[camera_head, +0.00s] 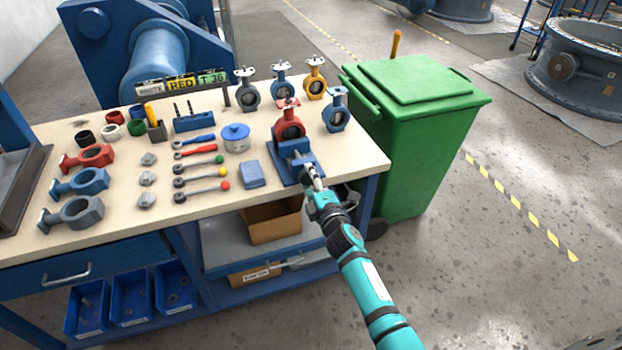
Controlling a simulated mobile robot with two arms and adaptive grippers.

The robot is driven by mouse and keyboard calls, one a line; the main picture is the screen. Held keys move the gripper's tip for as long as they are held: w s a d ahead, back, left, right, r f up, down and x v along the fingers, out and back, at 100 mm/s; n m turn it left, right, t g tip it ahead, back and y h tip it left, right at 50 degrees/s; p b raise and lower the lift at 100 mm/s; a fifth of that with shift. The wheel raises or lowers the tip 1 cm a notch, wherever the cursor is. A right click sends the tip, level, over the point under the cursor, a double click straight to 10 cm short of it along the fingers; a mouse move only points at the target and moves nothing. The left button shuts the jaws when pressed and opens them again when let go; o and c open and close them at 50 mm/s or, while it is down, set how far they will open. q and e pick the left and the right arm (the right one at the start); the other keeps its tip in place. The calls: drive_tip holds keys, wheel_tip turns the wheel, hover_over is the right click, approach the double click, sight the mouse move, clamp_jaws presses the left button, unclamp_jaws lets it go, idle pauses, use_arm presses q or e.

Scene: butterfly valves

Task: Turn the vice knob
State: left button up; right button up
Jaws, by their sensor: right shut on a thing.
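A blue vice (278,164) stands near the front right of the workbench and holds a red butterfly valve (289,128) in its jaws. My right arm comes in from the lower right, and my right gripper (314,176) is at the front end of the vice, at the bench's front edge. It is shut on the vice knob, which is mostly hidden by the fingers. My left gripper is not in view.
Butterfly valves (246,96) stand along the bench's back right. Valve bodies (82,181), ball-ended levers (205,190) and a blue tin (235,134) cover the left and middle. A green bin (410,150) stands close right of the bench.

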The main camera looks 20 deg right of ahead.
drive_tip(key=m, duration=0.6)
drive_tip(key=shift+f, duration=0.1)
drive_tip(key=m+p, duration=0.1)
drive_tip(key=m, duration=0.6)
drive_tip(key=shift+a+f+m+p, duration=0.1)
drive_tip(key=shift+m+p, duration=0.3)
drive_tip(key=m, duration=0.6)
drive_tip(key=shift+a+f+p, duration=0.1)
drive_tip(key=shift+p, duration=0.3)
drive_tip(key=m, duration=0.5)
drive_tip(key=shift+a+m, duration=0.1)
drive_tip(key=shift+m, duration=0.2)
drive_tip(key=o, duration=0.9)
drive_tip(key=shift+o, duration=1.3)
